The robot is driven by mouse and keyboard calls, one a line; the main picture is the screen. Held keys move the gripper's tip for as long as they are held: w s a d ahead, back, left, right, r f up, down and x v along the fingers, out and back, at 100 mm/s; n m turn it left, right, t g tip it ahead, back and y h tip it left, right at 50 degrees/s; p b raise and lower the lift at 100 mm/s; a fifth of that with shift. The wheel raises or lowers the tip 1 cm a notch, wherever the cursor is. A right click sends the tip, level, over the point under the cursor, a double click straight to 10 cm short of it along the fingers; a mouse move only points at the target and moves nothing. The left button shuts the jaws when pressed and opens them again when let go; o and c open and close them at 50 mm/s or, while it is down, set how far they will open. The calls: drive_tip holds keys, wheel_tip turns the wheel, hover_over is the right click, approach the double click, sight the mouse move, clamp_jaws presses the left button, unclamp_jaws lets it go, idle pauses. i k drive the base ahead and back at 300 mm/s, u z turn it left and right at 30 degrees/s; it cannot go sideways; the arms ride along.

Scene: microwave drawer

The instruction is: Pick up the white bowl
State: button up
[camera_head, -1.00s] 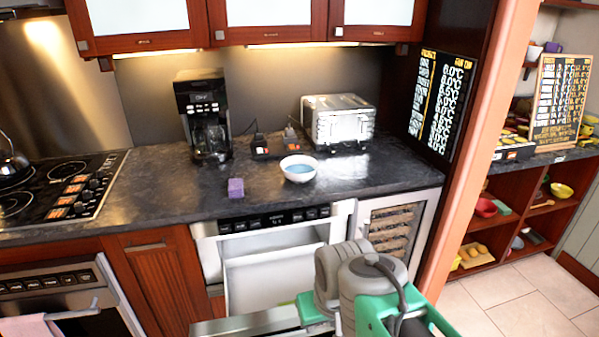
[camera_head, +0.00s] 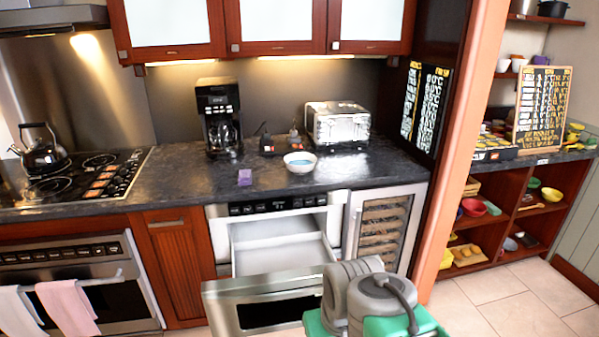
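The white bowl (camera_head: 300,162) stands upright on the dark countertop, in front of the toaster. Its inside looks blue. The microwave drawer (camera_head: 275,248) below the counter is pulled open, and the part of its inside that shows looks empty. My grey and green arm shows at the bottom, in front of the drawer and well short of the bowl. My gripper's fingers do not show.
A coffee maker (camera_head: 219,118) and a silver toaster (camera_head: 338,123) stand behind. The open drawer front (camera_head: 262,303) juts out below the counter. A stove (camera_head: 70,178) is at left.

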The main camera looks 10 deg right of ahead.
sight(301, 163)
drive_tip(key=u, duration=0.7)
drive_tip(key=i, duration=0.65)
drive_tip(key=u, duration=1.1)
drive_tip(key=i, duration=1.8)
drive_tip(key=z, duration=1.25)
drive_tip(key=i, duration=0.65)
drive_tip(key=z, duration=0.75)
